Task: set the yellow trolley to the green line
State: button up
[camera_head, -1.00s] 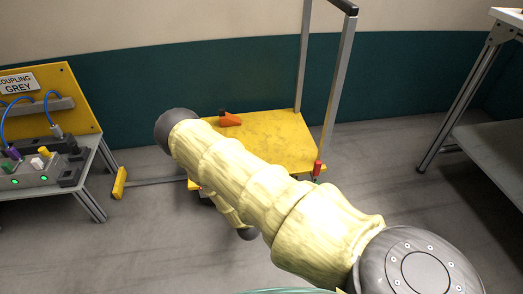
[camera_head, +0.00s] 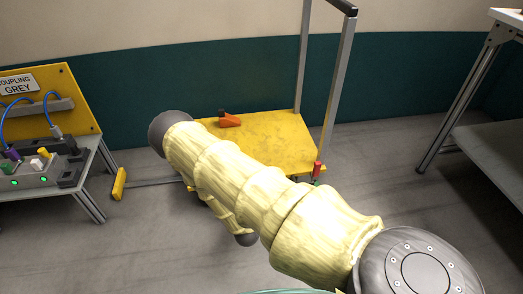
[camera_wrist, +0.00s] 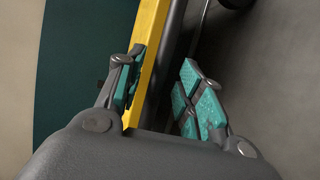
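The yellow trolley (camera_head: 275,140) stands on the floor by the wall in the head view, with a tall grey handle frame (camera_head: 340,85) at its right. My arm covers its front left part. In the wrist view a yellow edge, seemingly the trolley's (camera_wrist: 151,35), runs between the fingers of my gripper (camera_wrist: 162,88). The fingers are apart; the edge lies close to the left finger, and contact is unclear. A gap shows on the right finger's side. My gripper is hidden in the head view. I cannot make out a green line on the floor.
An orange piece (camera_head: 230,120) lies on the trolley deck and a red knob (camera_head: 317,168) is at its front right corner. A yellow block (camera_head: 119,184) and grey bar (camera_head: 155,182) lie left. A coupling bench (camera_head: 85,180) stands left, a grey table (camera_head: 490,140) right.

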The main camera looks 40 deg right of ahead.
jog(key=v, duration=0.9)
jog(key=shift+s+a, duration=0.25)
jog(key=shift+r, duration=0.1)
jog(key=s+a+f+m+g+y, duration=0.2)
jog(key=s+a+m+g+y, duration=0.15)
jog(key=s, duration=0.25)
jog(key=s+a+f+m+g+y, duration=0.2)
jog(key=s+a+y, duration=0.1)
jog(key=s+y, duration=0.15)
jog(key=s+a+r+m+g+y, duration=0.2)
jog(key=s+a+r, duration=0.1)
jog(key=s+a, duration=0.3)
jog(key=s+a+r+m+g+y, duration=0.2)
jog(key=s+a+y, duration=0.15)
jog(key=s, duration=0.55)
notch_tip(320, 180, up, 34)
jog(key=p, duration=3.4)
jog(key=shift+w+f+n+h, duration=0.25)
jog(key=shift+n+h, duration=0.1)
jog(key=shift+h, duration=0.1)
